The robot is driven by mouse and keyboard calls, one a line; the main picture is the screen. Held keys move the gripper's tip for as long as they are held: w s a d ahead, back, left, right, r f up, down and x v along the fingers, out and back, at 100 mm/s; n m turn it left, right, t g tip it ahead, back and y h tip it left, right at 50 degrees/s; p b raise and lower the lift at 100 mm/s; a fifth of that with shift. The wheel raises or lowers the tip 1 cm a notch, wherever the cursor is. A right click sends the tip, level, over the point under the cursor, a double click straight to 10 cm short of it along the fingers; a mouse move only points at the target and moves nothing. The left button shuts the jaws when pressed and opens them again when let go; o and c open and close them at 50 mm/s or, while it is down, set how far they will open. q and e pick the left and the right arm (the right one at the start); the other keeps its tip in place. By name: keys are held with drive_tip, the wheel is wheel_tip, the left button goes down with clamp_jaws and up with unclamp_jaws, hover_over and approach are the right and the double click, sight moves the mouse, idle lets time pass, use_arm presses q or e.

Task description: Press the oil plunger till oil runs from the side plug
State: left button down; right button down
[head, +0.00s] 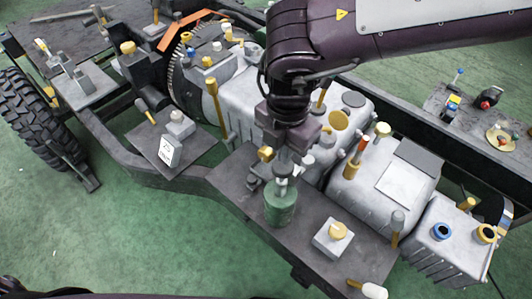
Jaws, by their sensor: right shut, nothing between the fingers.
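A green oil can (281,204) stands upright on a dark board in the middle of the head view, with a grey plunger top above it. My right gripper (284,166) points down directly over the can, its fingers shut at the plunger. I cannot tell whether they touch it. The dark wrist hides part of the grey gearbox housing (238,100) behind. No running oil shows; I cannot tell which fitting is the side plug. My left gripper is not in view.
The dark board (240,170) also bears a grey block with a yellow knob (333,238) and a white-handled tool (368,289). Grey housings with yellow caps (440,232) stand at the right. A tyre (38,118) is at the left. Green floor lies clear at the lower left.

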idle(0.5)
drive_tip(key=shift+f+b, duration=1.45)
drive_tip(key=shift+f, duration=0.6)
drive_tip(key=shift+r+p, duration=2.95)
drive_tip(key=shift+r, duration=0.95)
drive_tip(key=shift+f, duration=0.1)
